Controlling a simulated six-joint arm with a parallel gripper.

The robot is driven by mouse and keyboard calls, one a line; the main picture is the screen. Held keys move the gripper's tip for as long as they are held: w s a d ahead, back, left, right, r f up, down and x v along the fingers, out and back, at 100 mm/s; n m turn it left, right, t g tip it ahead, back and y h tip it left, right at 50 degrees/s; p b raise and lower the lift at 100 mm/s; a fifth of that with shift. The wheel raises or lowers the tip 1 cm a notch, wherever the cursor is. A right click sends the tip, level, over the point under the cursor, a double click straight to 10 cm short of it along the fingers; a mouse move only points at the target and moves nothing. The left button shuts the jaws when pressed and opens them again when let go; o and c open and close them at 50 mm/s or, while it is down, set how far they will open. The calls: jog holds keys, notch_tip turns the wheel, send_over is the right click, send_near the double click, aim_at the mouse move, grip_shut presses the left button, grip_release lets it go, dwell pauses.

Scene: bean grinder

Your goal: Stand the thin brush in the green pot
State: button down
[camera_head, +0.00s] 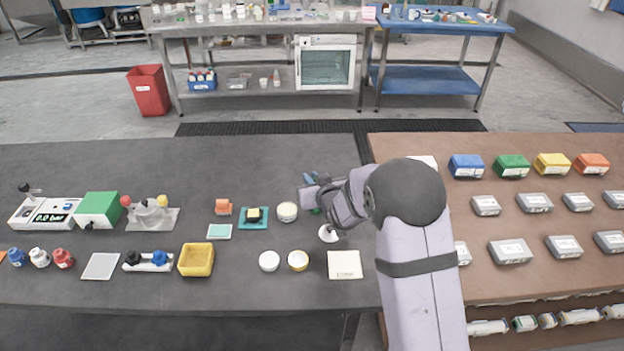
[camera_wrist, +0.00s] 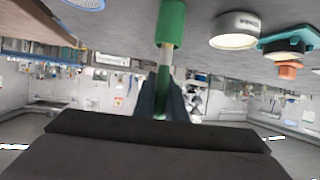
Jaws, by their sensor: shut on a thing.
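The green pot (camera_wrist: 171,20) stands on the dark table and shows at the top of the wrist view, which is upside down. The thin brush (camera_wrist: 166,72), with a pale shaft and a green part, is between the fingers of my gripper (camera_wrist: 166,98), which is shut on it. The brush is about upright and in line with the pot. Its pale shaft meets the pot's rim; its lower end is hidden, and I cannot tell how deep it sits. In the head view my gripper (camera_head: 312,194) covers most of the brush and pot, with only bits of green showing.
A white round container (camera_head: 287,211) stands left of my gripper, beside a teal tray (camera_head: 254,224). A white funnel-like thing (camera_head: 328,234) is close in front. Two small round dishes and a pale square pad (camera_head: 344,264) lie nearer. The far table strip behind is clear.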

jog(key=shift+f+b, duration=1.2)
jog(key=shift+b, duration=0.1)
dwell(1.9)
jog(key=c, duration=1.2)
grip_release()
jog(key=shift+o, duration=0.2)
jog(key=shift+r, duration=0.1)
notch_tip(320, 180, up, 7)
jog(key=p, duration=0.4)
jog(key=shift+p, duration=0.3)
